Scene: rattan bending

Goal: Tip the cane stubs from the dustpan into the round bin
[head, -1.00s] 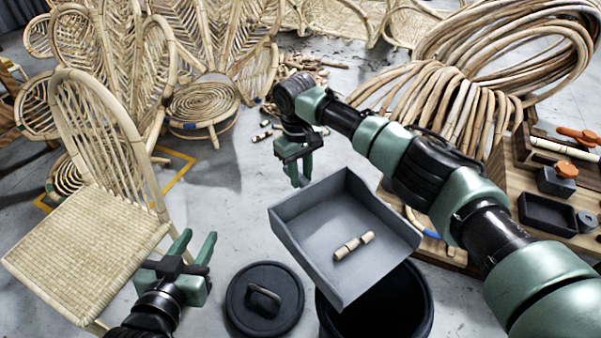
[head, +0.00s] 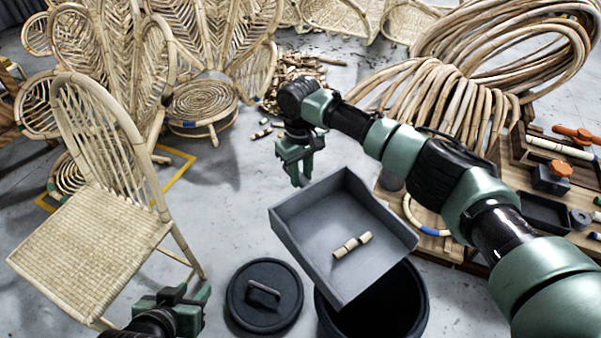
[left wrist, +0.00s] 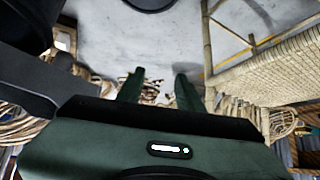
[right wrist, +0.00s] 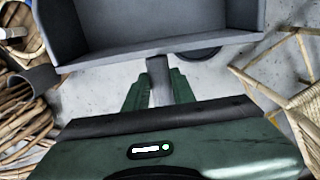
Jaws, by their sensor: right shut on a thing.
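The grey dustpan (head: 315,225) is above the black round bin (head: 400,300) and covers part of its mouth. A few pale cane stubs (head: 352,244) lie on the pan floor; I cannot tell how far the pan is tilted. My right gripper (head: 299,172) is at the pan's back wall. In the right wrist view it is shut on the dustpan handle (right wrist: 158,75), with the pan's back (right wrist: 155,45) beyond. My left gripper (head: 198,300) is low at the bottom edge, apart from the bin. Its fingers are spread and empty in the left wrist view (left wrist: 158,88).
A black lid (head: 264,297) lies on the floor left of the bin. A woven rattan chair (head: 90,235) stands at the left. Cane coils (head: 450,95) and a wooden bench with tools (head: 530,165) are at the right. Scattered offcuts (head: 295,80) lie behind.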

